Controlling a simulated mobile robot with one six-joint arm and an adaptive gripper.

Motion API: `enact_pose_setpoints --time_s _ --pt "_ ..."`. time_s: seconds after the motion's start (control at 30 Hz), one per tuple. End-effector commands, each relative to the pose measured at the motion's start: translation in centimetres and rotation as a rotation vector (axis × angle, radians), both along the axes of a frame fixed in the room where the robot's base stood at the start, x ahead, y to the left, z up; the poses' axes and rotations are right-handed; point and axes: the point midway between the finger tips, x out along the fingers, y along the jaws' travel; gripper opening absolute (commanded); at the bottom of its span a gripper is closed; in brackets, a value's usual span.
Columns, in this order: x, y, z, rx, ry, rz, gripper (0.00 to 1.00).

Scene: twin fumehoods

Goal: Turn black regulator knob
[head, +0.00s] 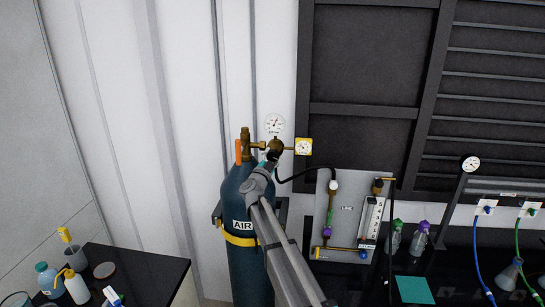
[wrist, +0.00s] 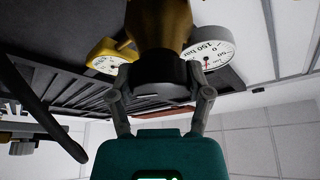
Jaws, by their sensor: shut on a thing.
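The black regulator knob (wrist: 158,77) sits under the brass regulator body (wrist: 160,25) in the wrist view. My gripper (wrist: 160,88) has one finger on each side of the knob and is shut on it. In the head view my arm reaches up to the regulator, and the knob (head: 275,151) is partly hidden behind my gripper (head: 270,162). The regulator has a white round gauge (head: 275,123) above and a yellow-framed gauge (head: 303,146) at its right. It is mounted on the dark blue AIR cylinder (head: 240,195).
A black hose (head: 312,171) runs right from the regulator to a flowmeter panel (head: 347,215). An orange valve part (head: 238,150) stands at the cylinder's top left. A yellow strap (head: 238,240) holds the cylinder. Bottles stand on the black bench (head: 140,265) at the left.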

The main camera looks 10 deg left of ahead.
Motion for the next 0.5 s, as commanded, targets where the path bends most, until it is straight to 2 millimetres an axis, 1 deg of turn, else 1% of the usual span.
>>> enact_pose_setpoints --time_s 0.3,0.33,0.47,0.5 --pt "0.1 0.04 0.04 0.0 -0.002 0.0 0.17" --pt "0.11 0.04 0.05 0.0 -0.002 0.0 0.67" --pt "0.08 0.03 0.04 0.001 0.0 0.0 0.91" --pt "0.07 0.02 0.03 0.001 0.0 0.0 0.98"
